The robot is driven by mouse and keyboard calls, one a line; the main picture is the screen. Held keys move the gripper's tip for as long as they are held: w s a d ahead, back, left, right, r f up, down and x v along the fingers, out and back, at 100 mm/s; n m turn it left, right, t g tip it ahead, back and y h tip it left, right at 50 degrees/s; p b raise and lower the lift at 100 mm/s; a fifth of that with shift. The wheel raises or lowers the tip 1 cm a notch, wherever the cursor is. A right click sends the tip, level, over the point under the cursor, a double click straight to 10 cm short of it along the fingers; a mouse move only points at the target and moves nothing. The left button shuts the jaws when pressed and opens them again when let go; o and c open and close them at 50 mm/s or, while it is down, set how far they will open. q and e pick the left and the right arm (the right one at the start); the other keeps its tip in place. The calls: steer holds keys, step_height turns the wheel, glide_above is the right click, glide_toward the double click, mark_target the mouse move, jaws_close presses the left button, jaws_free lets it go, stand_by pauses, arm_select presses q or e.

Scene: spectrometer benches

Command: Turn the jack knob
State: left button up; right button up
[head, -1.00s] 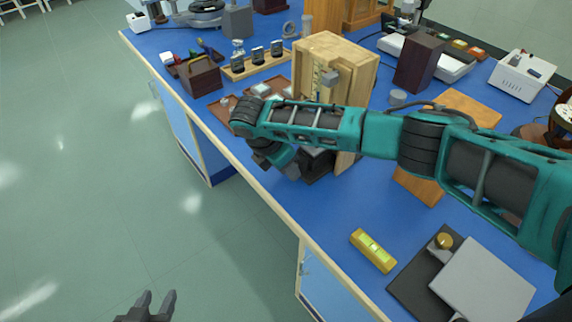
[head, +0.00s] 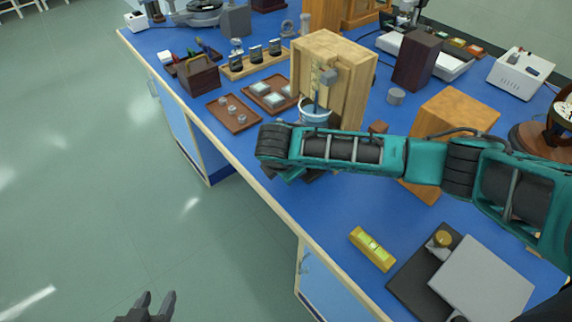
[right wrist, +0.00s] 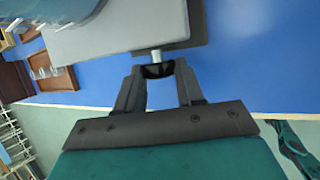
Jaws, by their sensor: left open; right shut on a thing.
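In the right wrist view the jack shows as a grey top plate (right wrist: 120,30) with a metal screw and a dark knob (right wrist: 157,71). My right gripper (right wrist: 156,73) is shut on this knob, one finger on each side. In the head view my right forearm covers most of the jack and the right gripper, in front of the wooden case. A round pale vessel (head: 315,112) shows just above the forearm; its underside is hidden. My left gripper (head: 156,304) is open and empty over the floor at the bottom edge.
The wooden case (head: 335,70) stands behind my right arm. Brown trays (head: 232,122) with small pieces lie left of it. A yellow level (head: 373,250) and a grey plate (head: 485,285) with a brass knob (head: 443,239) lie nearer. The bench's front edge runs close by.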

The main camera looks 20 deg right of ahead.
steer(key=o, duration=1)
steer(key=shift+o, duration=0.2)
steer(key=v, duration=1.3)
steer(key=shift+s+f, duration=0.1)
steer(key=shift+s, duration=0.1)
